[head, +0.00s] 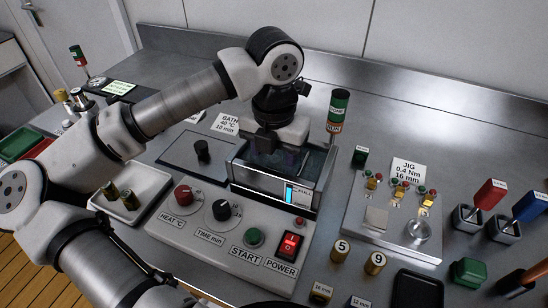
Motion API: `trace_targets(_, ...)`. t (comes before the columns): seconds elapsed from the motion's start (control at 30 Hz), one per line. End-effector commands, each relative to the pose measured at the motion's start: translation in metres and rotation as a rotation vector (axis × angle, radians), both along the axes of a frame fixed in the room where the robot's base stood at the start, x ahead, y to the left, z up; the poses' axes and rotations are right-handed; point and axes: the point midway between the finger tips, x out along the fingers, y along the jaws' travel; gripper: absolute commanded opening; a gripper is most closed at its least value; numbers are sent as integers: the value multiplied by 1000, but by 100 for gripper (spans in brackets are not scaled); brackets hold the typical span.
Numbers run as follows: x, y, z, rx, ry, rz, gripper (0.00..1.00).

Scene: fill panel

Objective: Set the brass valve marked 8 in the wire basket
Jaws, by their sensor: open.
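My gripper (268,148) is open over the bath tank (324,166), its fingertips low at the tank's opening. I see nothing clearly held in it. The wire basket cannot be made out; the inside of the tank is mostly hidden by my gripper. A brass valve marked 5 (341,251) and one marked 9 (374,263) stand on the bench at the front right of the tank. I can read no 8 anywhere.
The control panel (185,222) with knobs and a red power switch lies in front of the tank. A dark lid with a knob (202,150) lies left of it. A jig (398,215), a black tray (417,290) and colored-handled tools (490,195) occupy the right.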

Motion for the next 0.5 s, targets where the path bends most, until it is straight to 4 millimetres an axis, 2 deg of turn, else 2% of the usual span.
trace_targets(0.3,1,0,66,2,-4,1,48)
trace_targets(0.5,1,0,102,1,-2,1,48)
